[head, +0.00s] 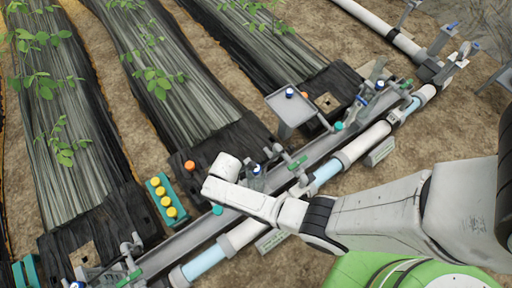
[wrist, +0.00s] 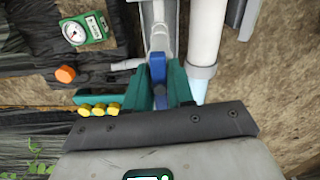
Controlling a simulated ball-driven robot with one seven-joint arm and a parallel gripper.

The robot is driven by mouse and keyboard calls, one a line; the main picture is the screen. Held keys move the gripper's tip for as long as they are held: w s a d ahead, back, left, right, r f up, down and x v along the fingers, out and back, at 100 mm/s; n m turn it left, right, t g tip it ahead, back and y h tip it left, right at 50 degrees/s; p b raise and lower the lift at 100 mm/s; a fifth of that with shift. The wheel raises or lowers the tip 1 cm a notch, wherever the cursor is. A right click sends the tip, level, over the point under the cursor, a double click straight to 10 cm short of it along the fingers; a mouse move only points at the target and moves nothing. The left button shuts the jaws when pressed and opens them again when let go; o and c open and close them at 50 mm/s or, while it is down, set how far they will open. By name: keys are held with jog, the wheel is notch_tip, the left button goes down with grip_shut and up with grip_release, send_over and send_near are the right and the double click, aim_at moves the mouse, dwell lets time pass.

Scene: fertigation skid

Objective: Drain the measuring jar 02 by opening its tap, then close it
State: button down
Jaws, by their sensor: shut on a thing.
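In the wrist view my gripper (wrist: 160,84) has its teal fingers closed on either side of a blue tap handle (wrist: 157,66), which stands on a grey pipe fitting. In the head view my white arm end covers this part of the skid, so the fingers and the held handle are mostly hidden. A small clear vessel with a blue top (head: 256,172) shows just behind my arm. I cannot read a jar number, and I cannot tell the liquid level or whether the tap is open.
A teal block with yellow caps (head: 165,200) and an orange knob (head: 190,165) are left of my arm. A green gauge (wrist: 84,31) shows in the wrist view. A white pipe (wrist: 206,35) runs close beside the handle. A grey tray (head: 290,107) stands farther back.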

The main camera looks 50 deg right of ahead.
jog(key=m, duration=0.4)
jog(key=m+p, duration=0.1)
jog(key=m, duration=0.9)
jog(key=shift+s, duration=0.1)
jog(key=m, duration=0.5)
jog(key=shift+m, duration=0.3)
jog(key=c, duration=1)
grip_release()
jog(key=shift+p, duration=0.3)
notch_tip(320, 180, up, 10)
jog(key=p, duration=0.9)
jog(key=shift+p, duration=0.3)
